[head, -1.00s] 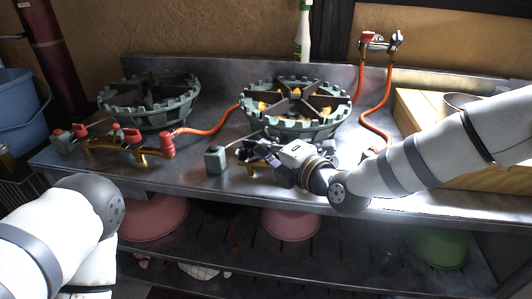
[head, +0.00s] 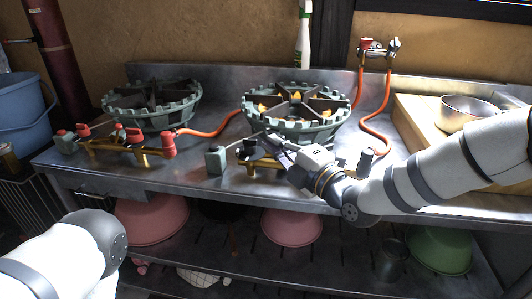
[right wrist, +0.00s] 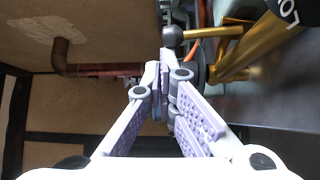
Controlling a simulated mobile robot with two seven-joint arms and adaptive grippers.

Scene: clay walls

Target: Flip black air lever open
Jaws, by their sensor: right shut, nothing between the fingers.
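My right gripper (head: 270,143) is shut and empty at the front of the right burner (head: 296,105), beside its brass valve pipes (head: 250,160). In the right wrist view the closed fingertips (right wrist: 163,65) are close to a black ball-ended brass lever (right wrist: 172,38); I cannot tell whether they touch. Brass pipes (right wrist: 240,55) run to the right of it. A black part with white lettering (right wrist: 290,12) shows at the upper right corner. In the head view my gripper hides part of the valve, and the black lever cannot be made out. My left gripper is out of view.
A second burner (head: 152,103) with red-handled valves stands at the left. An orange hose (head: 372,110) runs to the wall taps. A pan (head: 465,110) sits on a wooden board at right. Bowls are on the shelf below.

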